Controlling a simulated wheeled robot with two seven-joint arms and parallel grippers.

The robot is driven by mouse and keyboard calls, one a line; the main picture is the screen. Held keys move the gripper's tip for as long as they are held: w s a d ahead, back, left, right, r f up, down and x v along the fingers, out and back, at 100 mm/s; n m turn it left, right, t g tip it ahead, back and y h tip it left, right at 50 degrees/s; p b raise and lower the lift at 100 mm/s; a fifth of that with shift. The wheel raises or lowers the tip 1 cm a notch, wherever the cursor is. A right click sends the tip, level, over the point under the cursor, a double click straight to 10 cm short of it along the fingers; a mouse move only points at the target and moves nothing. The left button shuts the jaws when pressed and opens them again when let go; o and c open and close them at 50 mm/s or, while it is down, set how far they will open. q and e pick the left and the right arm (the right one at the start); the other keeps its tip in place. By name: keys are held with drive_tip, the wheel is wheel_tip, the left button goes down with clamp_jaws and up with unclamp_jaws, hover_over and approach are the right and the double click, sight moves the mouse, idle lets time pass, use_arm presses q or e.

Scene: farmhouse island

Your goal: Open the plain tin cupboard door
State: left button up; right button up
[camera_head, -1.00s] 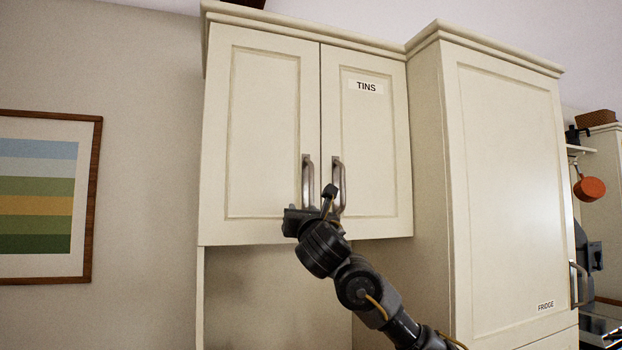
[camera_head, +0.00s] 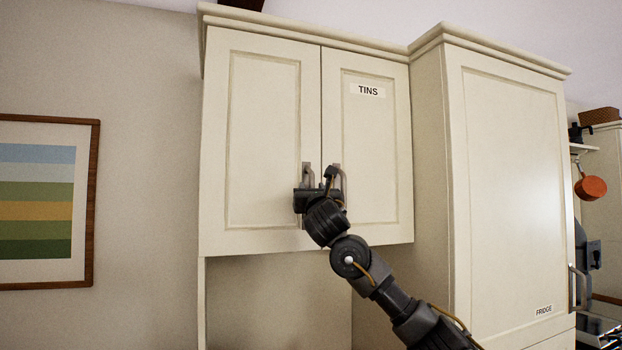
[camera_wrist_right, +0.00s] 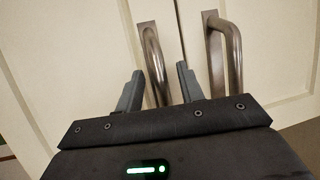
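The tin cupboard has two cream doors, both shut. The plain left door (camera_head: 265,140) has no label; the right door (camera_head: 375,150) bears a TINS label (camera_head: 368,90). Each has an upright metal bar handle near the middle gap. My right gripper (camera_head: 310,195) is at the plain door's handle (camera_head: 307,172), hiding its middle. In the right wrist view the open fingers (camera_wrist_right: 160,68) stand either side of that handle (camera_wrist_right: 152,45), with gaps showing. The TINS door's handle (camera_wrist_right: 234,50) is outside the fingers, to the right. My left gripper is not in view.
A tall fridge cupboard (camera_head: 510,180) juts out to the right of the tin cupboard. An open recess (camera_head: 270,300) lies below the doors. A striped picture (camera_head: 40,200) hangs on the left wall, with bare wall (camera_head: 150,150) between.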

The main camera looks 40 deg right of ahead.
drive_tip(key=shift+w+d+r, duration=0.25)
drive_tip(key=shift+w+d, duration=0.05)
drive_tip(key=shift+w, duration=0.2)
clamp_jaws()
